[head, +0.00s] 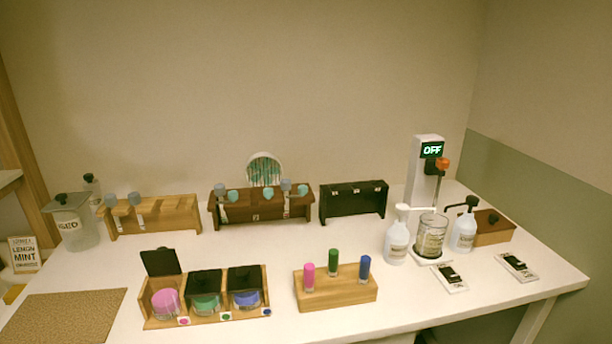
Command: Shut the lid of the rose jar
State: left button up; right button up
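Three round jars stand in a wooden holder (150,317) at the front left of the table. The left jar holds pink contents (166,303) and has a pink-dot tag in front; it appears to be the rose jar. Its black lid (160,262) stands raised at the back, leaving the jar open. The green jar (206,303) and the blue jar (246,299) have black lids (204,282) lying over their tops. Neither of my grippers is in view.
A wooden block (335,293) with pink, green and blue vials stands right of the jars. A brown mat (65,315) lies left. Wooden racks (155,217) line the back. Pump bottles (397,242) and a mixer (426,165) stand at right. The table between the rows is clear.

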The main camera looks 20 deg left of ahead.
aim_at(163, 261)
jog(key=u, duration=1.55)
jog(key=k+j, duration=0.1)
jog(key=k, duration=0.9)
